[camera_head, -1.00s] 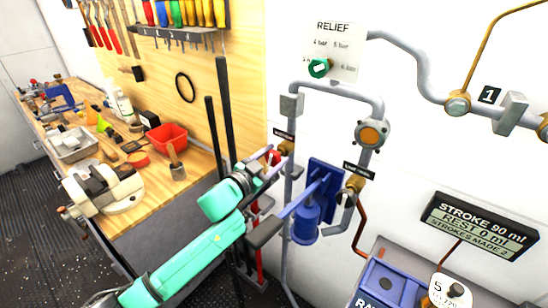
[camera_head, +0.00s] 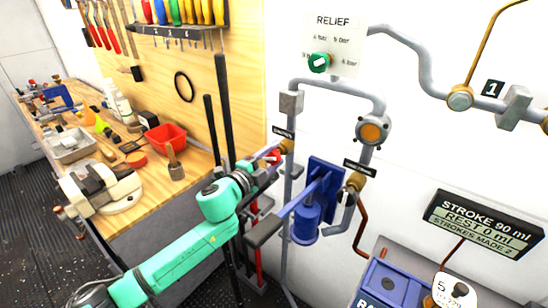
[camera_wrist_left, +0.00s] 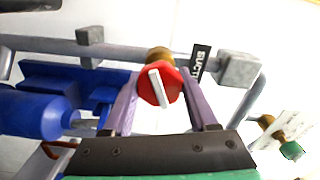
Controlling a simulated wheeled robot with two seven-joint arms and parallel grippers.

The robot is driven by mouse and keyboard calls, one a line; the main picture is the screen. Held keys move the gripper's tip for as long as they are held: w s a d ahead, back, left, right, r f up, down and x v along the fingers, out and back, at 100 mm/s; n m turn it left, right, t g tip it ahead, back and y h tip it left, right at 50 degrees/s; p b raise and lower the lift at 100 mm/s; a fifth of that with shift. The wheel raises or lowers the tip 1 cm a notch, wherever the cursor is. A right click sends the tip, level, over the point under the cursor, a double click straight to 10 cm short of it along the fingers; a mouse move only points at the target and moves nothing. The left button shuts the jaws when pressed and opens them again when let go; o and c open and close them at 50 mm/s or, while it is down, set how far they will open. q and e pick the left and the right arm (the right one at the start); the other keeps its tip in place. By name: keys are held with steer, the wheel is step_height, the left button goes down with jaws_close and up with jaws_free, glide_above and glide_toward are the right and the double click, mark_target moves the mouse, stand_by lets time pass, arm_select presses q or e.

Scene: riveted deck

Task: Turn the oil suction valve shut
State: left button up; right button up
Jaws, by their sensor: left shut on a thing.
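The oil suction valve has a red knob (camera_wrist_left: 160,87) with a white bar across its face, and a brass body (camera_head: 286,146) on the grey pipe below the suction label (camera_head: 283,132). In the left wrist view the white bar stands nearly upright, slightly tilted, between the fingers. My left gripper (camera_head: 271,157) is at the knob, its two purple-grey fingers (camera_wrist_left: 158,98) on either side and shut on it. In the head view the fingers and wrist partly hide the knob. My right gripper is not in view.
A blue hand pump (camera_head: 308,215) with a lever stands just right of my left wrist. A second brass valve (camera_head: 354,182) is beside it. The relief panel (camera_head: 334,42) with a green knob is above. A cluttered workbench (camera_head: 130,222) and dark upright bars (camera_head: 226,110) are left.

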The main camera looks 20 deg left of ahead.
arm_select(q)
steer(key=m, duration=0.4)
steer(key=shift+f+m+b, duration=0.2)
steer(key=shift+m+b, duration=0.1)
steer(key=shift+m, duration=0.1)
stand_by(0.4)
steer(key=o, duration=1.4)
steer(key=shift+s, duration=0.1)
steer(key=b+v, duration=0.5)
steer(key=v, duration=0.9)
steer(key=shift+s, duration=0.25)
